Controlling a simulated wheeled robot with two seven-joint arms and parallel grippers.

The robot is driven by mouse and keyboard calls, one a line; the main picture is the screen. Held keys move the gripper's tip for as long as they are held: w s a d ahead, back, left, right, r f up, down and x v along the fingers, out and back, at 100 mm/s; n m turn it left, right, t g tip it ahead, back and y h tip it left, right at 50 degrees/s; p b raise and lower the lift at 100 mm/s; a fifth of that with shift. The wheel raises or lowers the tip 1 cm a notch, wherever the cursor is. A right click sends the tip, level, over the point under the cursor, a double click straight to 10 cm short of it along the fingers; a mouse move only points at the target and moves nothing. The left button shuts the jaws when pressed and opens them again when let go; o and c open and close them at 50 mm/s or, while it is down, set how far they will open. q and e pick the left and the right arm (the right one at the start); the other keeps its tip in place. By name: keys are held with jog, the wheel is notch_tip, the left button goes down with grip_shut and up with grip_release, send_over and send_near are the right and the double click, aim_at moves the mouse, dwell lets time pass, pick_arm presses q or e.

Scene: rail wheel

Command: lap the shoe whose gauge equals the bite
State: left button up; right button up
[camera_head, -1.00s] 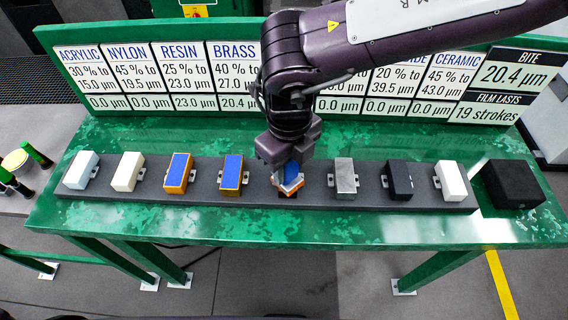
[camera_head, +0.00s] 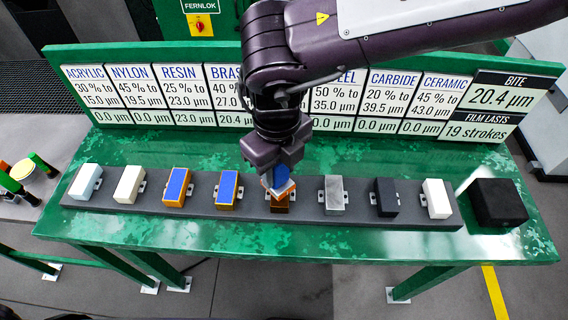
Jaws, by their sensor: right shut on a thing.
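My right gripper (camera_head: 277,178) is shut on a small block (camera_head: 279,186) with a blue face and pale edge, tilted over the middle of the dark rail (camera_head: 253,208). Under it sits a copper-brown shoe (camera_head: 281,205), partly hidden; I cannot tell whether the two touch. Also on the rail are a pale blue shoe (camera_head: 86,181), a cream shoe (camera_head: 129,184), two orange shoes with blue tops (camera_head: 177,187) (camera_head: 228,190), a grey metal shoe (camera_head: 334,194), a black shoe (camera_head: 385,197) and a white shoe (camera_head: 437,198). The bite sign (camera_head: 501,96) reads 20.4 µm. My left gripper is not in view.
The material signs (camera_head: 131,94) stand behind on the green table (camera_head: 150,148); the brass sign's bottom row reads 20.4 µm. My right arm hides some signs. A black block (camera_head: 498,202) stands right of the rail. The film sign (camera_head: 487,128) reads 19 strokes.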

jog(key=shift+r+p, duration=0.35)
jog(key=shift+r, duration=0.4)
dwell(0.4)
